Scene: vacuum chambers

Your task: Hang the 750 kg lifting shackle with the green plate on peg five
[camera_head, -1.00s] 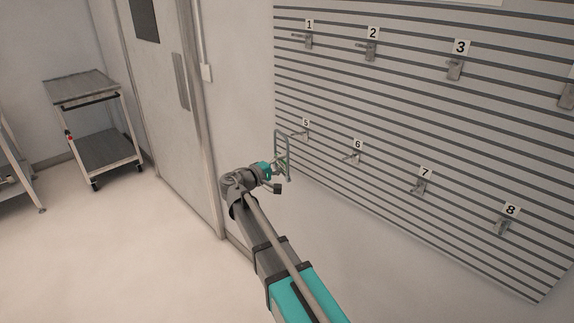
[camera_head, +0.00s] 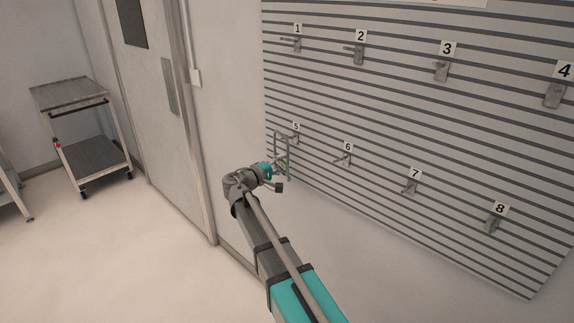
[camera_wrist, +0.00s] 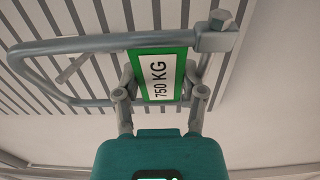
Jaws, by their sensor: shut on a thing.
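My gripper (camera_head: 277,170) is shut on the grey lifting shackle (camera_head: 276,141). In the wrist view the fingers (camera_wrist: 160,98) grip it at its green-edged plate (camera_wrist: 161,76), which reads 750 KG. The shackle's long loop (camera_wrist: 60,47) reaches to the left there, and its bolt end (camera_wrist: 218,40) is at the right. Peg five (camera_head: 293,137) is on the wall panel, right behind the shackle in the head view. In the wrist view a short peg (camera_wrist: 73,68) shows within the loop's outline. I cannot tell whether its tip passes through the loop.
The slatted wall panel (camera_head: 400,120) carries other numbered pegs; peg six (camera_head: 343,160) is to the right of peg five and peg one (camera_head: 297,45) above. These pegs look empty. A door (camera_head: 165,130) and a two-shelf cart (camera_head: 83,125) stand left. The floor between is clear.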

